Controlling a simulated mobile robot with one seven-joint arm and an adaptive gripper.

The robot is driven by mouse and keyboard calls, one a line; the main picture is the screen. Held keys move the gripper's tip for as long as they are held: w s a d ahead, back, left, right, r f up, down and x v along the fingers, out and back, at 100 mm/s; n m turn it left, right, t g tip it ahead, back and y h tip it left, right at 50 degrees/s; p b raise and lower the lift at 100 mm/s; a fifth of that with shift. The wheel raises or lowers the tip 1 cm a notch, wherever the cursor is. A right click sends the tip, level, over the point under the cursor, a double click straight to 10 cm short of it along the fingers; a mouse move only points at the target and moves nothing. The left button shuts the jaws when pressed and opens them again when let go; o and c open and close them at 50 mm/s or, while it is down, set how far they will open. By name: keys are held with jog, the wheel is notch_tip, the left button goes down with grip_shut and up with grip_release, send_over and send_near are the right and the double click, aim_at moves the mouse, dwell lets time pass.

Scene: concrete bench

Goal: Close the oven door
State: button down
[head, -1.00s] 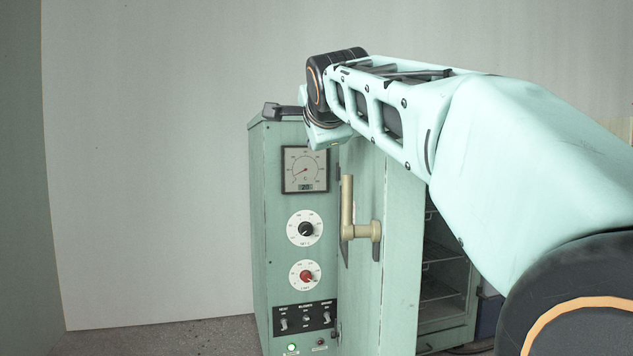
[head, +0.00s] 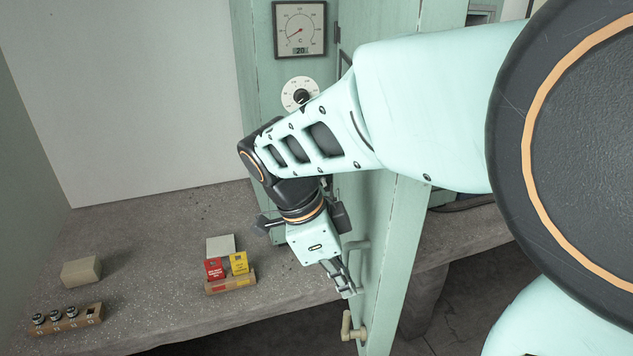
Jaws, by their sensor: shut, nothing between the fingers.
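The oven (head: 258,50) is a pale green cabinet standing at the back of the bench. Its door (head: 392,260) stands open, swung out toward me over the bench's front edge. The door's cream handle (head: 353,328) shows low in the head view, on the door's left face. My gripper (head: 347,289) points down, shut and empty, on the left side of the door, a little above the handle in the picture. I cannot tell whether the fingers touch the door. My arm hides the upper middle of the door and part of the control panel.
A temperature gauge (head: 300,28) and a white dial (head: 300,93) are on the oven front. A wooden holder (head: 230,283) with red and yellow cards, a beige block (head: 81,271) and a rack of small vials (head: 68,320) sit on the bench at left. Bare bench lies between them.

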send_over(369, 324)
jog(key=a, duration=0.2)
jog(key=f, duration=0.7)
jog(key=shift+w+a+f+p, duration=0.15)
jog(key=shift+a+f+p, duration=0.1)
jog(key=shift+p, duration=0.15)
jog(key=shift+d, duration=0.2)
